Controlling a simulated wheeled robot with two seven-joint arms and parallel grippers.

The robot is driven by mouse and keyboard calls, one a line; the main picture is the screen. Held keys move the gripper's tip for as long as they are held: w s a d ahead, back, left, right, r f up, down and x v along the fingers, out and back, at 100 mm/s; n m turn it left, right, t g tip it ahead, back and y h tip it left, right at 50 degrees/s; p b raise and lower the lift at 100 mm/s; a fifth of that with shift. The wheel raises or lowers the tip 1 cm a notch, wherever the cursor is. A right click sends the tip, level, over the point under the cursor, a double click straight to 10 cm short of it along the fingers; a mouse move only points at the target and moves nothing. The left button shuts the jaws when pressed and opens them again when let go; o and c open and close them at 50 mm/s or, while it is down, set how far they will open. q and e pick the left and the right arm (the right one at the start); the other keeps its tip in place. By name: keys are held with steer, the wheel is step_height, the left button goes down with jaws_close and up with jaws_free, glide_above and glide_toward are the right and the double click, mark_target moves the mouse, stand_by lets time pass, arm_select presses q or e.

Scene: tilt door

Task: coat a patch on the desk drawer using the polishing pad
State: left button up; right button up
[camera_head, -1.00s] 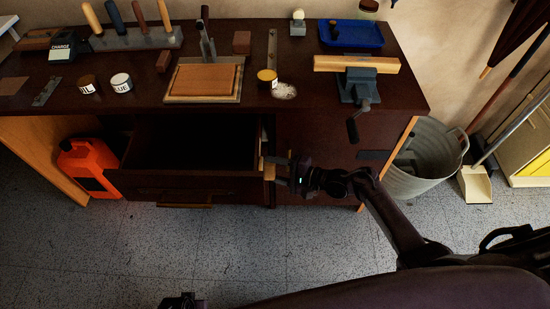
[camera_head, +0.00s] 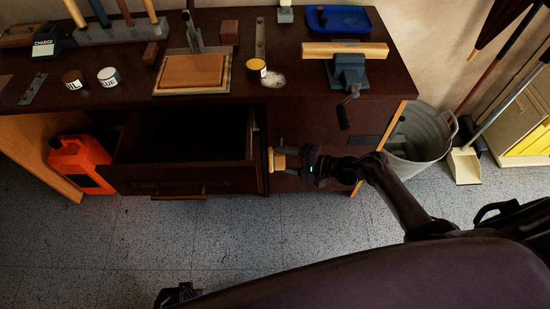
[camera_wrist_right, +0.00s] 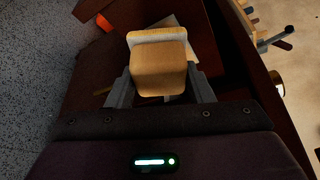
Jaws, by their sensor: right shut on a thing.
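The polishing pad (camera_head: 280,160), a tan block, is held by my right gripper (camera_head: 288,161) just right of the open desk drawer (camera_head: 188,180). In the right wrist view the tan pad (camera_wrist_right: 158,68) with its pale far edge sits between the two grey fingers, which are shut on it. A pale area (camera_wrist_right: 172,21) shows beyond the pad on dark wood, partly hidden by it; I cannot tell whether it is the patch. In the head view a small gap seems to separate the pad from the drawer's right side; contact is unclear.
The desk top (camera_head: 120,97) above carries cans, a board and a vise (camera_head: 347,72) whose handle (camera_head: 344,112) hangs near my right arm. A metal bin (camera_head: 425,135) stands to the right and an orange canister (camera_head: 78,162) to the left. Floor before the drawer is clear.

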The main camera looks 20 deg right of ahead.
steer(key=shift+s+d, duration=0.15)
steer(key=shift+d, duration=0.25)
steer(key=d, duration=0.3)
steer(key=shift+s, duration=0.4)
steer(key=shift+a, duration=0.15)
